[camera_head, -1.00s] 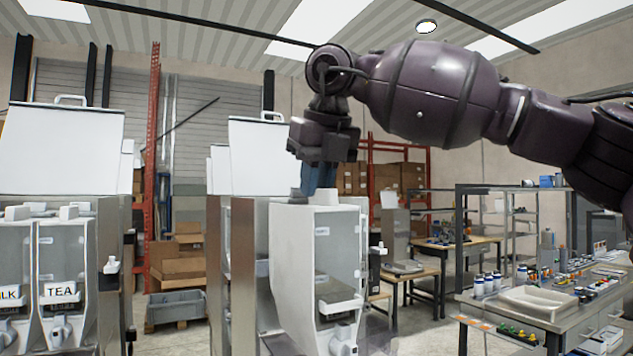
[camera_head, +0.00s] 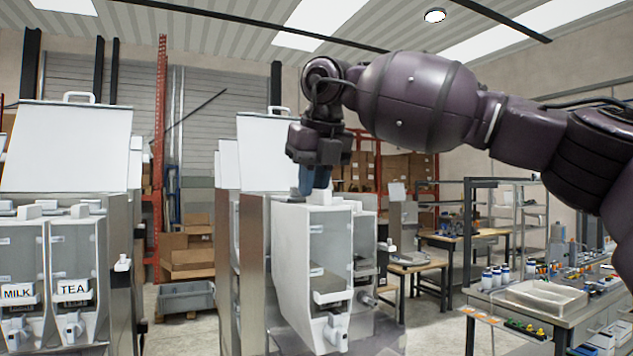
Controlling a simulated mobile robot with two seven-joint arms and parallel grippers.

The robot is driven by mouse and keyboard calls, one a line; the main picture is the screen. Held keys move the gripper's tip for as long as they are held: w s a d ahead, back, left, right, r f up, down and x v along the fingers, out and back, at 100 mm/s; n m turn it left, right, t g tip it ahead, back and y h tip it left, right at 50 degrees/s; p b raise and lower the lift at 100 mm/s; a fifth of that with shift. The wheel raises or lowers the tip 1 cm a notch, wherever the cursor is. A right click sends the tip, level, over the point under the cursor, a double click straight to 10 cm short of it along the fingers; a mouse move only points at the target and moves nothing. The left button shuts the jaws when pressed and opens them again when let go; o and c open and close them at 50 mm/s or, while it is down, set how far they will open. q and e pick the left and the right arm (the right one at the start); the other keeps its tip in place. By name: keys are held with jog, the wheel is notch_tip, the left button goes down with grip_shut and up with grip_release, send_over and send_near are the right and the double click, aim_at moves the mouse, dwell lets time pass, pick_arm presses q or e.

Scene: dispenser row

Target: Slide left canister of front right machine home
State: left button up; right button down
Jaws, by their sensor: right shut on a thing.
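The front right machine (camera_head: 252,262) stands in the middle, with its white lid (camera_head: 264,150) raised. Its left canister (camera_head: 297,262) is a white box with a clear front window and a spout at the bottom; it juts forward from the machine. My right gripper (camera_head: 314,190) is above the canister's top, its blue fingers shut on the canister's top handle, which is mostly hidden by the fingers. A second canister (camera_head: 365,250) sits to the right, partly behind the left one. My left gripper is out of view.
Another machine with MILK (camera_head: 18,292) and TEA (camera_head: 73,287) canisters stands at the left. A cluttered workbench with a tray (camera_head: 541,297) stands at the right.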

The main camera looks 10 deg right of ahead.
jog(key=shift+w+a, duration=0.2)
jog(key=shift+w, duration=0.4)
jog(key=shift+w+a, duration=0.15)
jog(key=shift+w, duration=0.5)
jog(key=shift+w+a+f, duration=0.1)
jog(key=shift+w+a, duration=0.25)
jog(key=shift+w, duration=0.9)
jog(key=shift+w+a, duration=0.3)
jog(key=shift+w, duration=0.95)
jog(key=shift+w+a+f, duration=0.1)
jog(key=shift+w+a, duration=0.25)
jog(key=shift+w, duration=0.9)
jog(key=shift+w+a+f, duration=0.15)
jog(key=shift+w+f, duration=0.6)
jog(key=shift+f, duration=0.15)
